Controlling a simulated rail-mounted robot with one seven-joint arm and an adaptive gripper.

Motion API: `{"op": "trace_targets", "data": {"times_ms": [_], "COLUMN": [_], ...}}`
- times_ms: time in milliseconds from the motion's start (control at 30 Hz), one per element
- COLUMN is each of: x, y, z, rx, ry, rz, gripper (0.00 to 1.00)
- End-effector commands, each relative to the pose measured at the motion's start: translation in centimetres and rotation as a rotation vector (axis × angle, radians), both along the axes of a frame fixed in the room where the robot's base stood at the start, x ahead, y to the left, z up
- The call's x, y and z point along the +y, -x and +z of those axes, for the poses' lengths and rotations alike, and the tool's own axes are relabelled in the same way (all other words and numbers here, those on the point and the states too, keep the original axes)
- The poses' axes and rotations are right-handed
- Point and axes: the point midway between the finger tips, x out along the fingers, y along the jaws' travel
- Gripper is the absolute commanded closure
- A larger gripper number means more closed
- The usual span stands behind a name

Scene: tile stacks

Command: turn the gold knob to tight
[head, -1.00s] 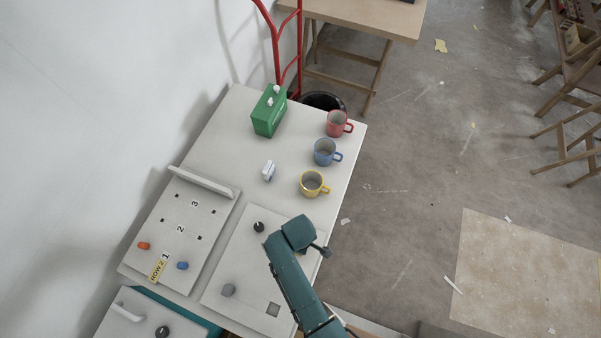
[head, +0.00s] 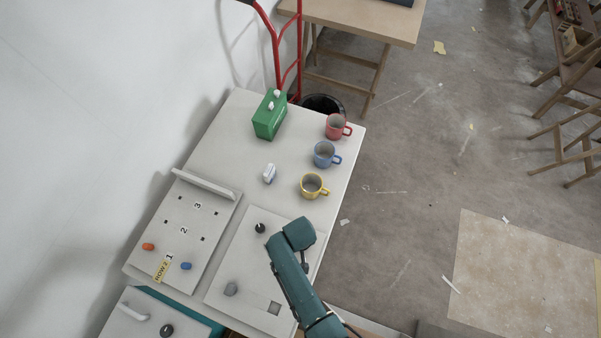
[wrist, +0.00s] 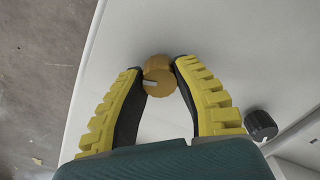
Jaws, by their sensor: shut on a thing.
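The gold knob (wrist: 158,78) stands on the white panel and shows in the wrist view, with a pale pointer mark on its face. My gripper (wrist: 159,77) has its two yellow-and-black fingers on either side of the knob, with the fingertips closed on it. In the head view my teal arm hides the gold knob and the gripper. The white panel (head: 247,255) lies on the table's near part. No label for tight is readable in these frames.
A black knob (head: 260,228) and a grey knob (head: 231,289) stand on the same panel; a dark knob (wrist: 260,125) shows in the wrist view. A yellow mug (head: 313,187), blue mug (head: 325,154) and red mug (head: 336,126) stand beyond the arm. A numbered board (head: 176,250) lies left.

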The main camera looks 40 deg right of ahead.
Motion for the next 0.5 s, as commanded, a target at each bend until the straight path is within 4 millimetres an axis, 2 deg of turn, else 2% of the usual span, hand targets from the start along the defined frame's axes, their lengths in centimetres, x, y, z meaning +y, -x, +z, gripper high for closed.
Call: {"op": "trace_targets", "data": {"times_ms": [200,500], "x": [-0.12,-0.19], "y": [-0.39,-0.49], "z": [0.39,0.44], "rx": [-0.008,-0.011], "ry": [0.002,0.002], "rz": [-0.164,-0.304], "gripper": [1.0,1.0]}}
